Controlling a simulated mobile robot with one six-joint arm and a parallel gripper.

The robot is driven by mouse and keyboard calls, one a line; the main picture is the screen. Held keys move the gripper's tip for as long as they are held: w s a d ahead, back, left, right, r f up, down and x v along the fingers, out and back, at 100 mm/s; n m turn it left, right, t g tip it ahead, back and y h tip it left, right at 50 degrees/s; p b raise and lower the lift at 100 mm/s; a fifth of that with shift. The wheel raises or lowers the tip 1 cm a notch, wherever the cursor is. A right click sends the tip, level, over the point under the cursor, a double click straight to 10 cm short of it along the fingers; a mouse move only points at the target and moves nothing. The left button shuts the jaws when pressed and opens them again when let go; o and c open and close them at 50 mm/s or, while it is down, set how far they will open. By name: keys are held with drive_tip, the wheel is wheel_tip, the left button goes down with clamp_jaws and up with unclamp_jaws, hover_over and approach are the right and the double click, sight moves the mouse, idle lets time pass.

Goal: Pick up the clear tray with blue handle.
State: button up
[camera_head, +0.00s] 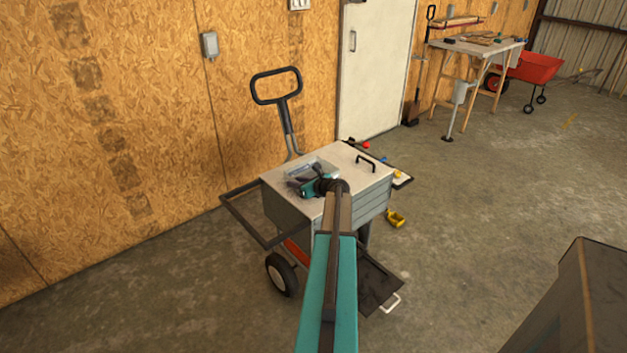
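A small clear tray (318,166) appears to lie on the pale top of a grey wheeled drawer cart (346,157). It is partly hidden behind my arm's end, and I cannot make out its blue handle. My gripper (300,184) is over the left part of the cart top, beside or just above the tray. The gripper is dark and small in the view. I cannot tell whether its fingers are open or shut, or whether they touch the tray. My teal arm reaches up from the bottom middle.
The cart has a tall dark handle (284,105) at the back and a side frame (247,217) at left. A yellow item (396,219) sits at its right side. A workbench (476,47) and red wheelbarrow (533,68) stand far right. Open concrete floor lies to the right.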

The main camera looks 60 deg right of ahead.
drive_tip(key=shift+x, duration=0.8)
clamp_jaws()
